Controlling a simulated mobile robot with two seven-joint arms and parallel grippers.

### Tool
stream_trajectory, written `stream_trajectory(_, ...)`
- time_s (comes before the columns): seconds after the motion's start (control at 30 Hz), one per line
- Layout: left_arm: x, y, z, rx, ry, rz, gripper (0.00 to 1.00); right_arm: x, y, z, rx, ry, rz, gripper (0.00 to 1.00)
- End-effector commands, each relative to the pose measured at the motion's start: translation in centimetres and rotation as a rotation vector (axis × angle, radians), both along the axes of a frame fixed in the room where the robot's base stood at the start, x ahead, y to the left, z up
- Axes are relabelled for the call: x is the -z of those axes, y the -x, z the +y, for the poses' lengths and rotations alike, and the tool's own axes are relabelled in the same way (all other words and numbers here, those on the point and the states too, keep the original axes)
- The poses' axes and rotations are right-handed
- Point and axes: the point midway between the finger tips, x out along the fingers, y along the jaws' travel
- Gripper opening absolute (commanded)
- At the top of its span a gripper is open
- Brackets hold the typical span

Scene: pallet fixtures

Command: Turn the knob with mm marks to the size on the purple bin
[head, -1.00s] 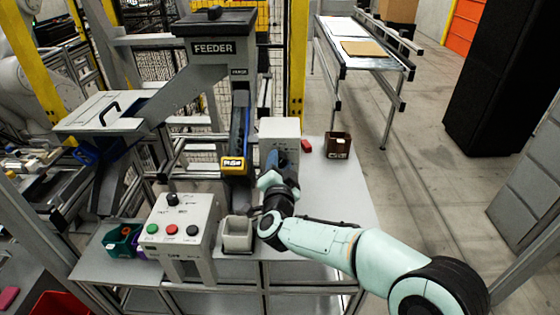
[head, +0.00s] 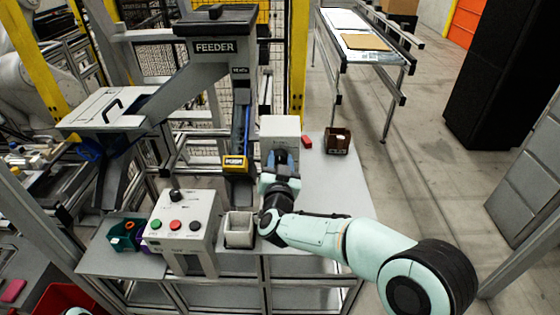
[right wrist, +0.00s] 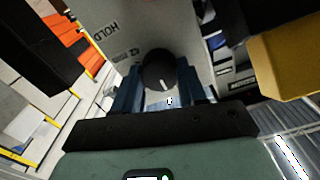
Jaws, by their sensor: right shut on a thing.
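A black knob (right wrist: 158,68) with a white pointer line sits on the face of a white box (head: 281,128) at the back of the table. In the right wrist view the blue fingers of my right gripper (right wrist: 157,88) are on both sides of the knob, shut on it. In the head view my right gripper (head: 281,163) reaches the front of that box and hides the knob. Its marks are too small to read. My left gripper is not in view.
A control box (head: 182,220) with coloured buttons and a black knob (head: 176,195) stands at the front. Beside it are a teal bin (head: 124,236) and a grey bin (head: 239,230). A brown bin (head: 338,140) and a red block (head: 307,141) lie at the back right. The right tabletop is clear.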

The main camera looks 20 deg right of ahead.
Motion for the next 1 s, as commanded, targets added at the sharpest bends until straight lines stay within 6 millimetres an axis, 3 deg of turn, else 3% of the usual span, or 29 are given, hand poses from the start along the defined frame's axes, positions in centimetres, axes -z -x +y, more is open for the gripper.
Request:
stream_trajectory(0.37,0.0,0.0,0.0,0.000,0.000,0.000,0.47,0.1,0.0,0.0,-0.001,0.007,0.003,0.11)
stream_trajectory(0.4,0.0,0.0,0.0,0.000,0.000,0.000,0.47,0.1,0.0,0.0,-0.001,0.007,0.003,0.54)
stream_trajectory(0.43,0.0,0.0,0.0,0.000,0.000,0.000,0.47,0.1,0.0,0.0,-0.001,0.007,0.003,0.64)
stream_trajectory(0.47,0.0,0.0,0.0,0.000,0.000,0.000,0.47,0.1,0.0,0.0,-0.001,0.007,0.003,0.67)
stream_trajectory(0.8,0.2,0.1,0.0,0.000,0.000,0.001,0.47,0.1,0.3,0.1,-0.001,0.004,0.002,0.67)
stream_trajectory(1.0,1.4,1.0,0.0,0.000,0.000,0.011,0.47,0.2,3.2,1.0,-0.003,0.002,0.001,0.67)
